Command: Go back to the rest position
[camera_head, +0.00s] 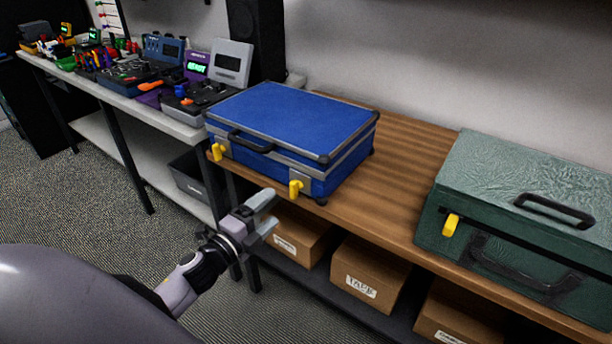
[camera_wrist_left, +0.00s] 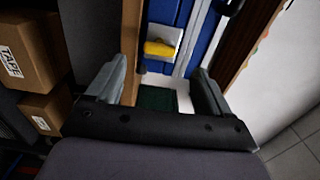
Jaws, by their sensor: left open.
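My left gripper (camera_head: 264,213) is open and empty in the head view, in front of the wooden table's edge. It is below and in front of the blue case. In the left wrist view its two fingers (camera_wrist_left: 160,88) stand apart with nothing held between them. The blue case (camera_head: 287,115) is shut and lies on the wooden table (camera_head: 405,165), with yellow latches and a dark handle on its front. In the left wrist view a yellow latch (camera_wrist_left: 159,48) on the blue case shows beyond the fingers. My right gripper is not in view.
A green case (camera_head: 530,185) lies shut at the table's right. Cardboard boxes (camera_head: 365,275) stand on the shelf below. A white table (camera_head: 150,110) at the left carries several devices. A dark bin (camera_head: 195,180) stands under it. Carpet (camera_head: 110,210) is clear in front.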

